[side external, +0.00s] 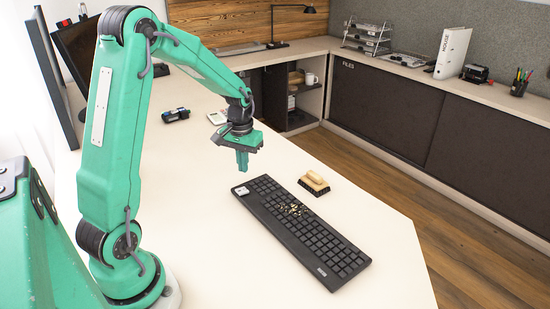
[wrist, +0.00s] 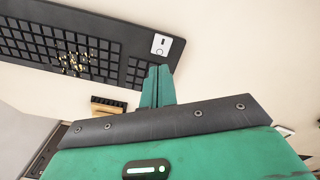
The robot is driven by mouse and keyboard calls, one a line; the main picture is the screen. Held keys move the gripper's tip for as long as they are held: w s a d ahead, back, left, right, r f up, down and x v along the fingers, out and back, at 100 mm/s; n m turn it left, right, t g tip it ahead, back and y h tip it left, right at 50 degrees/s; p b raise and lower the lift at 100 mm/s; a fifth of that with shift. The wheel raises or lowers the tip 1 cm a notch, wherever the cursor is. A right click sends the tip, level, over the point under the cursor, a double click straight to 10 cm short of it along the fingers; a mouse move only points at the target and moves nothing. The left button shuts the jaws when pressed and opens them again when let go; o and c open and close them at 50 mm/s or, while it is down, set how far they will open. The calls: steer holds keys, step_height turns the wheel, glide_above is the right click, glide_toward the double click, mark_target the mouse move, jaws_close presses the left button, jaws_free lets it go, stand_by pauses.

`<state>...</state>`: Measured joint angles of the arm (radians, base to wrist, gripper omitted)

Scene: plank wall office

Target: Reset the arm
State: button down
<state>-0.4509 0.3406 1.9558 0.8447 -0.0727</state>
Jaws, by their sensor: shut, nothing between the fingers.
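My gripper (side external: 242,161) is green and hangs in the air above the white desk, near the far left end of a black keyboard. Its fingers are shut together with nothing between them. In the wrist view the closed fingers (wrist: 157,84) point toward the keyboard's edge, beside a small white square on it. My arm is bent in an arch over the desk.
The black keyboard (side external: 325,250) lies on the desk (side external: 200,240) with small yellowish crumbs (side external: 291,208) on its keys. A wooden-backed brush (side external: 314,182) lies beside it. A calculator (side external: 217,117) and a dark object (side external: 176,115) sit farther back. The desk's left front is clear.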

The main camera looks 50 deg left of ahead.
steer(key=shift+r, duration=0.3)
steer(key=s+d+r+m+t, duration=0.3)
steer(key=s+d+r, duration=0.2)
steer(key=d+r, duration=0.5)
steer(key=s+d+r+m+t, duration=0.2)
steer(key=s+d+r+m, duration=0.1)
steer(key=s+d, duration=0.5)
steer(key=shift+s+r+t, duration=0.3)
steer(key=shift+s+r, duration=0.55)
steer(key=shift+s, duration=0.1)
